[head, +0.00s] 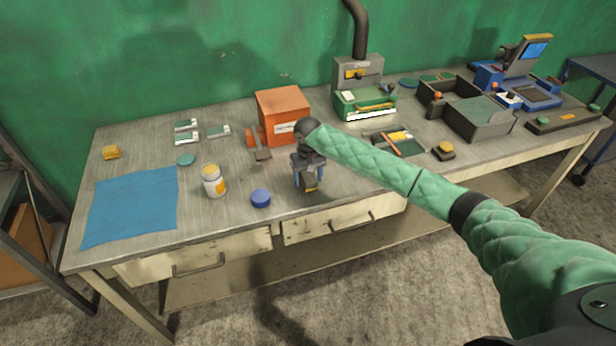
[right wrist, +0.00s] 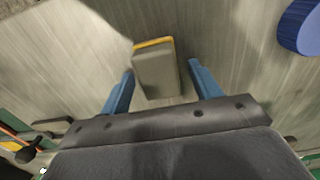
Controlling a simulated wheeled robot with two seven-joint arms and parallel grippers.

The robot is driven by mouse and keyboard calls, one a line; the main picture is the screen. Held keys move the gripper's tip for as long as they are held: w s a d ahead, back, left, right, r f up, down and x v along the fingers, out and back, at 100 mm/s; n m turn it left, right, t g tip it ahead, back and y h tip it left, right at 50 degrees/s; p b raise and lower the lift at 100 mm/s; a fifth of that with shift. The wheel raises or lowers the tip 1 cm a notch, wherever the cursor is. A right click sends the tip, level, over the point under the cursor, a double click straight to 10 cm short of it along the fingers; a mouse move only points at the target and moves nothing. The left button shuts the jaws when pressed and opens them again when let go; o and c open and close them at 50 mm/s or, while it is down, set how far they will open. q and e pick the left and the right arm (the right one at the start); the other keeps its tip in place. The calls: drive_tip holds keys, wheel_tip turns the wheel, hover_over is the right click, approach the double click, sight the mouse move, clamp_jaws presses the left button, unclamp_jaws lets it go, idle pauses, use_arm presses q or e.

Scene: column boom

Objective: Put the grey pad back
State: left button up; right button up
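A small grey block with a yellow edge, which I take to be the grey pad (right wrist: 155,72), is on the metal bench top in the right wrist view. It also shows in the head view (head: 310,185), near the bench's front edge and partly hidden by my gripper. My right gripper (head: 309,178) points down over it. Its blue fingers stand apart on either side of the pad, with a visible gap at each side in the right wrist view. My left gripper is not in view.
A blue lid (head: 261,198) and a white bottle (head: 213,181) stand left of my right gripper. An orange box (head: 283,115) is behind it. A blue mat (head: 131,206) lies at the left. A dark grey tray (head: 484,123) and a green machine (head: 364,100) stand farther right.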

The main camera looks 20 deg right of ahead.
sight(308, 176)
drive_tip(key=shift+r, duration=0.1)
drive_tip(key=shift+r, duration=0.2)
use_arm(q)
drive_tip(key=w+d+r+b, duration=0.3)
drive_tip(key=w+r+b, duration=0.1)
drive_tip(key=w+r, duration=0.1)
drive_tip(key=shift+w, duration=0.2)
use_arm(e)
wheel_tip(308, 176, up, 12)
drive_tip(key=shift+f, duration=0.2)
